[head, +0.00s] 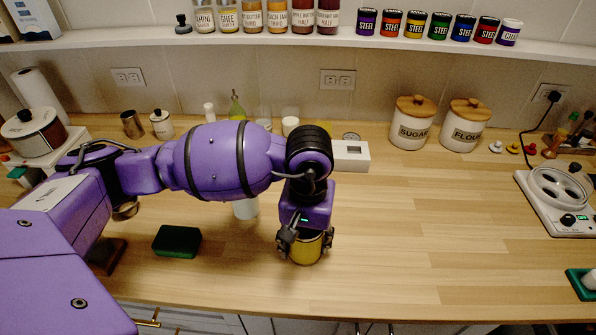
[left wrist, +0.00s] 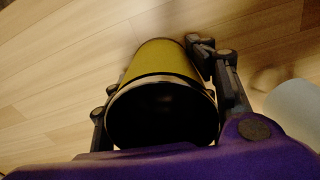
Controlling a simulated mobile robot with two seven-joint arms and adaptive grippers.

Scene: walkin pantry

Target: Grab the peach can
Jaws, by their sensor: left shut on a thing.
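A yellow can (head: 306,250) with a dark top is near the front of the wooden counter in the head view; no label can be read, so I cannot tell if it is the peach can. My left gripper (head: 305,243) reaches down over it from above, with one finger on each side, shut on it. In the left wrist view the yellow can (left wrist: 168,65) lies between the fingers of my left gripper (left wrist: 160,75), its dark round end toward the camera. I cannot tell whether the can touches the counter. My right gripper is not in view.
A dark green sponge (head: 177,241) lies left of the can. A white cylinder (head: 246,208) stands behind it, partly hidden by my arm. Sugar (head: 411,123) and flour (head: 466,126) canisters stand at the back right, and a white hot plate (head: 557,200) at far right.

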